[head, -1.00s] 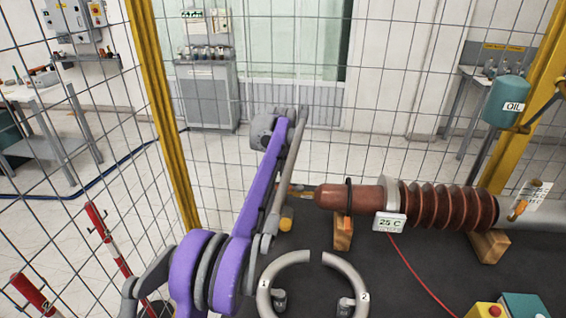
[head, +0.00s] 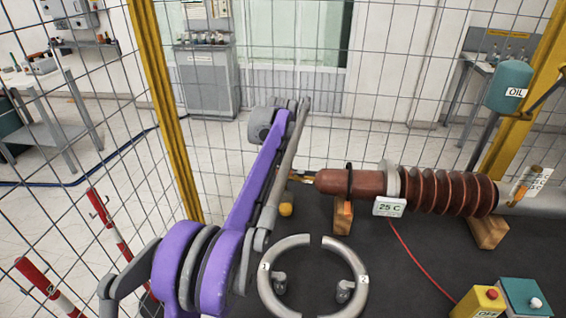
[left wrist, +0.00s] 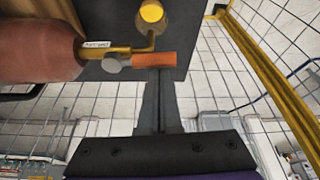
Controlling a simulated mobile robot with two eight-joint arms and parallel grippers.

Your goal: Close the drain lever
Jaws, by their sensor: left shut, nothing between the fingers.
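The drain lever (left wrist: 153,60) is an orange bar in the left wrist view, lying crosswise next to a grey knob (left wrist: 115,66). Behind it a brass drain pipe (left wrist: 120,51) with a small label comes from the end of the red-brown bushing (left wrist: 40,50). My left gripper (left wrist: 161,78) is shut and empty, its tips at the lever's near edge. I cannot tell whether they touch it. In the head view the bushing (head: 440,192) lies on wooden blocks. My left arm hides the gripper and most of the drain there. My right gripper is not in view.
A yellow ball-like thing (head: 286,209) lies below the drain. A grey split ring (head: 290,241) lies on the dark table (head: 400,280). A yellow button box (head: 480,303) is at lower right. Mesh fencing (head: 150,180) stands behind and to the left.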

